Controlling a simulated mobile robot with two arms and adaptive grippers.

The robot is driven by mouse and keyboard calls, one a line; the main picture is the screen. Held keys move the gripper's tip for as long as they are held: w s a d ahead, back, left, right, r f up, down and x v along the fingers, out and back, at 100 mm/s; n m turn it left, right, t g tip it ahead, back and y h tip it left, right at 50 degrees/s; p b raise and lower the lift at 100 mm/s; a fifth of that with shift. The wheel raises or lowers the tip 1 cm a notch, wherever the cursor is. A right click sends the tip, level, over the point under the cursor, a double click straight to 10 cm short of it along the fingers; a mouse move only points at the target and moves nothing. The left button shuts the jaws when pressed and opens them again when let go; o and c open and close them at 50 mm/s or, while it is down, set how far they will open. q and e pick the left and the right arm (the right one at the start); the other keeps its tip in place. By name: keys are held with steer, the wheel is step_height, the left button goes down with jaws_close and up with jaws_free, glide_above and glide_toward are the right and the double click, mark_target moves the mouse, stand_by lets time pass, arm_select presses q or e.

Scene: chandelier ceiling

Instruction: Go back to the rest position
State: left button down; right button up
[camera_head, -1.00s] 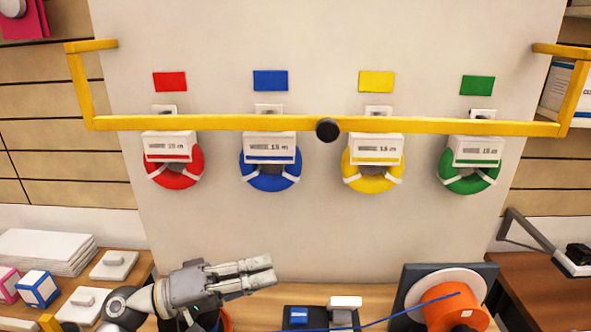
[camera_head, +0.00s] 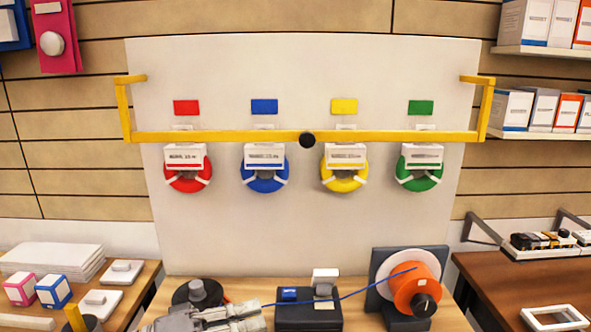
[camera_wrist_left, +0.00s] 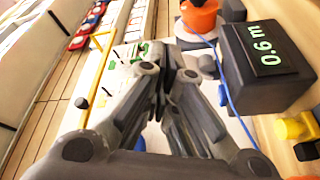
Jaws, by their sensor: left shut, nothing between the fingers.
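My left gripper (camera_head: 232,318) is at the bottom of the head view, low over the wooden counter and left of the black box. Its fingers are shut and hold nothing. It also fills the middle of the left wrist view (camera_wrist_left: 168,85), with its fingers together. My right gripper is not in view. Several coils hang on the white panel (camera_head: 300,230) under coloured tags: a red coil (camera_head: 189,186), a blue coil (camera_head: 266,186), a yellow coil (camera_head: 345,186) and a green coil (camera_head: 420,184).
A yellow bar (camera_head: 230,137) runs across the panel front. An orange spool (camera_head: 412,287) with a blue cable stands on the counter right of the black box (camera_head: 293,319). That box's display reads 0.6 m in the left wrist view (camera_wrist_left: 252,75). Small boxes (camera_head: 53,291) lie at left.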

arm_select(q)
steer(key=s+f+m+g+y, duration=0.1)
steer(key=s+f+y, duration=0.3)
steer(key=f, duration=0.6)
steer(key=s+f+y, duration=0.3)
steer(key=f+y, duration=0.1)
steer(key=f, duration=0.5)
steer(key=s+a+f+g+y, duration=0.2)
steer(key=s+a+f+y, duration=0.85)
steer(key=s+a, duration=0.3)
step_height(320, 180, down, 25)
steer(key=s+g, duration=0.1)
steer(key=s, duration=0.1)
steer(key=s+a+f+g, duration=0.1)
steer(key=s+a+f, duration=0.1)
steer(key=s+f, duration=1.4)
steer(key=shift+s+f+m, duration=0.15)
steer(key=shift+s+m, duration=0.15)
steer(key=shift+s, duration=0.1)
